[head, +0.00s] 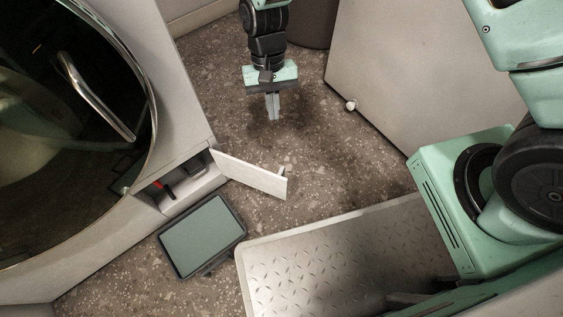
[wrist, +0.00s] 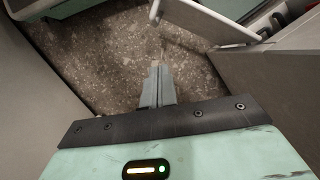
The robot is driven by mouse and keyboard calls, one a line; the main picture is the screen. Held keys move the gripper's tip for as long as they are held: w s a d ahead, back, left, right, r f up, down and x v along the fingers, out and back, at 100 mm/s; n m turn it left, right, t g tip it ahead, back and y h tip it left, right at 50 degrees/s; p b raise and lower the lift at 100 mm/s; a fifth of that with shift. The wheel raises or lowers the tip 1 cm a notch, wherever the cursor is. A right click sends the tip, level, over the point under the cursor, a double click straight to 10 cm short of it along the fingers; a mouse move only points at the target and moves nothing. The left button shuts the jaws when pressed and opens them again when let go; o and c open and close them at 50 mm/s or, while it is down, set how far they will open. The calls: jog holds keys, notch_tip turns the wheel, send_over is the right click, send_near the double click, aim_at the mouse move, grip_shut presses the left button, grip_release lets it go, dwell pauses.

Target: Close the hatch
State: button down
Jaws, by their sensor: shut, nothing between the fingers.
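The hatch (head: 252,174) is a small pale rectangular door low on the washer's front. It stands swung open to the right of its compartment (head: 177,188), where a red part and a dark part show inside. In the wrist view the open hatch (wrist: 203,24) is at the top, beside the compartment at upper right. My gripper (head: 272,116) is shut and empty, fingers pointing down, above the floor and beyond the hatch in the head view. It is apart from the hatch. The fingers (wrist: 158,66) also show in the wrist view, below the hatch.
The washer's round dark glass door (head: 60,130) with a metal handle fills the left. A dark-rimmed flat tray-like object (head: 202,237) lies on the floor below the compartment. A grey panel (head: 420,70) stands at right. Speckled floor between is clear.

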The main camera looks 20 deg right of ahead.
jog(key=s+b+x, duration=0.1)
jog(key=b+x, duration=0.8)
jog(key=x, duration=0.5)
jog(key=shift+s+d, duration=0.2)
jog(key=shift+s, duration=0.25)
jog(key=shift+r, duration=0.2)
